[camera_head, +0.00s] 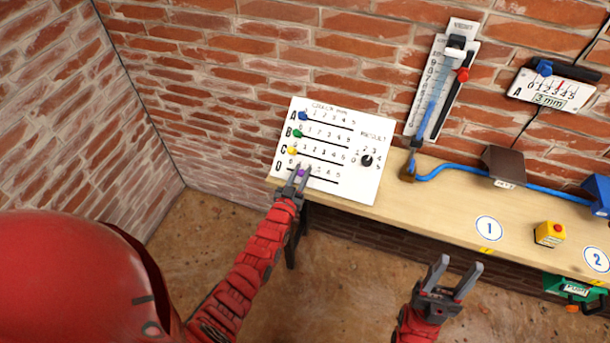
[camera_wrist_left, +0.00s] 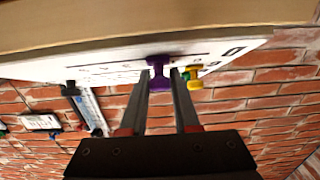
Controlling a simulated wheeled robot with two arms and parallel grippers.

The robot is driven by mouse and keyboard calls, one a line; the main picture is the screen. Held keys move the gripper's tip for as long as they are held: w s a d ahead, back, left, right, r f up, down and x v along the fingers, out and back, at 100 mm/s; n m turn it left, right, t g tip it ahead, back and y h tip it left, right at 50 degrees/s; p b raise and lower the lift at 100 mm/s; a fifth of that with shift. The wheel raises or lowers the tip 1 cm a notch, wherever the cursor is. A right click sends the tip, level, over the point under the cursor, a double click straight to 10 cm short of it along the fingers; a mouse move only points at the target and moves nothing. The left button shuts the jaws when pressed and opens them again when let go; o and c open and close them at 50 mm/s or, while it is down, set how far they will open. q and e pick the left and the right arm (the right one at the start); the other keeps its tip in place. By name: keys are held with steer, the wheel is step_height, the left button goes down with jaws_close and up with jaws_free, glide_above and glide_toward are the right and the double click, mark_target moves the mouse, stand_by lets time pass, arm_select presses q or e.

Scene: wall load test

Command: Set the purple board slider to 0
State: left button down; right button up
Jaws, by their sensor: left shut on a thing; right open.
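In the left wrist view, the purple slider (camera_wrist_left: 158,74) is between the two fingers of the left gripper (camera_wrist_left: 160,76). My right gripper (camera_head: 450,275) is open and empty, in front of the table.
The blue (camera_head: 303,116), green (camera_head: 298,133) and yellow (camera_head: 292,150) sliders sit at the left ends of their rows. The black dial (camera_head: 366,160) is right of them. A blue cable (camera_head: 455,168) and yellow button box (camera_head: 549,234) are on the table (camera_head: 400,208).

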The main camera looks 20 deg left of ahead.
mark_target(285, 176)
arm_select(q)
steer(key=a+b, duration=0.2)
steer(key=a, duration=0.1)
steer(key=a+b, duration=0.1)
steer(key=b, duration=0.1)
steer(key=shift+w+a+f, duration=0.1)
steer(key=shift+a+f, duration=0.2)
steer(key=shift+a, duration=0.1)
steer(key=shift+a+r, duration=0.25)
steer(key=shift+a, duration=0.15)
steer(key=shift+r, duration=0.1)
steer(key=c, duration=1)
jaws_free()
steer(key=o, duration=0.3)
steer(key=shift+a, duration=0.15)
steer(key=shift+o, duration=0.2)
